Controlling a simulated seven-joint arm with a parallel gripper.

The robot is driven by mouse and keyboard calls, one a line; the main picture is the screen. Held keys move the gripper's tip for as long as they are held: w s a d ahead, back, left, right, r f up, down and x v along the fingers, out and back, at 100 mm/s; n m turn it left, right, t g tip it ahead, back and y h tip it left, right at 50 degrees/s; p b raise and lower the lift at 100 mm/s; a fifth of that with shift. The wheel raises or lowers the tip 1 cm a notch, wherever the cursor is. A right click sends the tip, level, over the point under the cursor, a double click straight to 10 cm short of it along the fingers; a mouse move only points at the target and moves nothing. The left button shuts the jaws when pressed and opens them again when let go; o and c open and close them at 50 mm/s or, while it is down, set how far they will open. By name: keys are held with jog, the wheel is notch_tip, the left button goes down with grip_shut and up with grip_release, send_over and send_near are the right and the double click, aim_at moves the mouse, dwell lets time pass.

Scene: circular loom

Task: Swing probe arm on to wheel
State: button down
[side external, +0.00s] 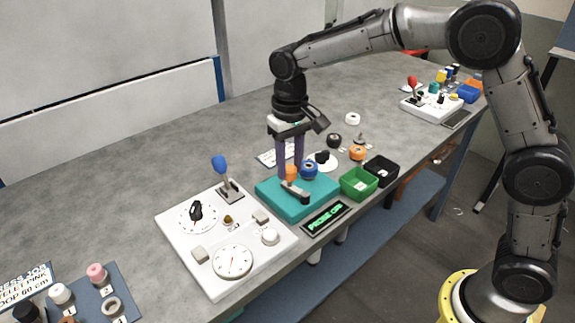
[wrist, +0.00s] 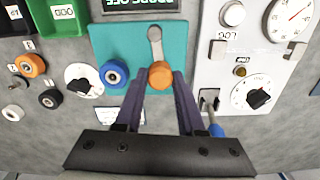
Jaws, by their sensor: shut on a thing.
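The teal base (side external: 325,188) carries a blue wheel (side external: 309,169) with a pale hub and a short grey probe arm (side external: 297,191) topped by an orange knob (side external: 291,172). In the wrist view the probe arm (wrist: 155,42) runs from its pivot to the orange knob (wrist: 160,76), and the blue wheel (wrist: 115,73) sits to the left, apart from the knob. My gripper (wrist: 160,80) points down with its purple fingers on either side of the knob, shut on it. The fingers partly hide the knob in the side view.
Green (side external: 359,183) and black (side external: 382,171) bins stand to the right. A white control panel (side external: 225,240) with a blue-handled lever (side external: 220,165) stands to the left. Loose spools lie behind the bins.

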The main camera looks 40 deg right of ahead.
jog(key=shift+d+r+m, duration=0.15)
jog(key=shift+d+m, duration=0.2)
jog(key=shift+m, duration=0.55)
jog(key=c, duration=0.5)
grip_release()
notch_tip(320, 180, up, 14)
